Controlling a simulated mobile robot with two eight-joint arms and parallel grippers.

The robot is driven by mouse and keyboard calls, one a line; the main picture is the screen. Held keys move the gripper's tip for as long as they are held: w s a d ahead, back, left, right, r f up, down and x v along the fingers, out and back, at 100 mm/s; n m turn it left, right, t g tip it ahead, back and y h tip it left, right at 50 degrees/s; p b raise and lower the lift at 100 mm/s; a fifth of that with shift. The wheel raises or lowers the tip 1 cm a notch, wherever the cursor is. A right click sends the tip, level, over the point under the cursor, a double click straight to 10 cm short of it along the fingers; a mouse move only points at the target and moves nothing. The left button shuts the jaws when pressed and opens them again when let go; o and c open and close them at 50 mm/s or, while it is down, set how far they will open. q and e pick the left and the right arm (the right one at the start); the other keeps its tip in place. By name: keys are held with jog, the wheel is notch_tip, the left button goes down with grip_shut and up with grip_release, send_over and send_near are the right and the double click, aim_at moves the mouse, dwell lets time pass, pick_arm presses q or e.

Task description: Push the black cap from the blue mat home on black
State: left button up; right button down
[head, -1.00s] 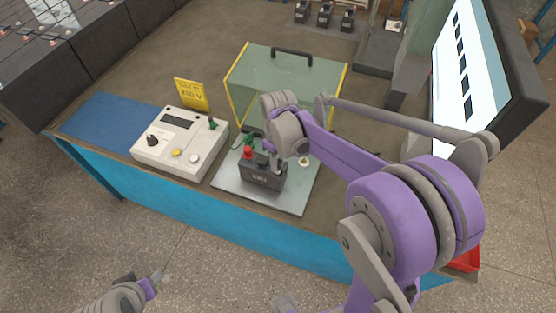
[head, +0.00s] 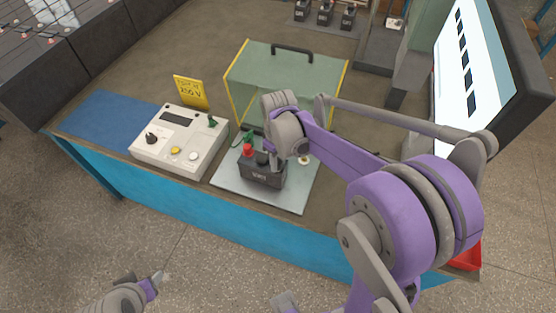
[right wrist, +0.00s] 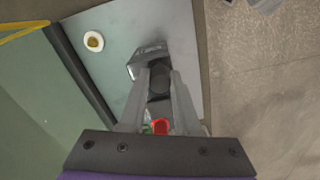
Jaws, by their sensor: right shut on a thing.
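My right gripper (head: 272,165) is at the top of the dark battery (head: 262,175), which stands on a pale plate (head: 293,200). In the right wrist view the gripper (right wrist: 163,78) is shut on a dark round piece, apparently the black cap (right wrist: 160,88), over the battery (right wrist: 147,58). Whether the cap is fully seated cannot be seen. A red cap (head: 247,151) is on the battery's left terminal; it also shows in the right wrist view (right wrist: 160,127). The blue mat (head: 105,118) looks bare. My left gripper (head: 160,277) is low at left, away from the bench; its opening is unclear.
A white meter box (head: 180,142) stands left of the plate, with a yellow card (head: 190,93) behind it. A clear yellow-edged cover (head: 285,75) with a black handle stands behind the battery. A small brass-coloured round piece (right wrist: 93,41) lies on the plate. A lit screen (head: 475,85) is at right.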

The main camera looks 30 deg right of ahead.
pick_arm(q)
jog(key=shift+s+f+b, duration=0.15)
jog(key=shift+f+b, duration=0.15)
jog(key=shift+f, duration=0.15)
pick_arm(e)
jog(key=shift+f, duration=0.55)
dwell(0.3)
jog(key=c, duration=0.5)
grip_release()
jog(key=shift+c, duration=0.2)
jog(key=o, duration=0.5)
jog(key=shift+r, duration=0.1)
pick_arm(q)
jog(key=shift+w+r+p, duration=0.3)
jog(key=shift+r+p, duration=0.35)
jog(key=shift+r, duration=0.2)
jog(key=shift+w+r+p, duration=0.25)
jog(key=shift+r+p, duration=0.4)
jog(key=shift+r, duration=0.2)
jog(key=shift+w+r+p, duration=0.3)
jog(key=shift+r+p, duration=0.35)
jog(key=shift+r, duration=0.2)
pick_arm(e)
jog(key=shift+r, duration=3.45)
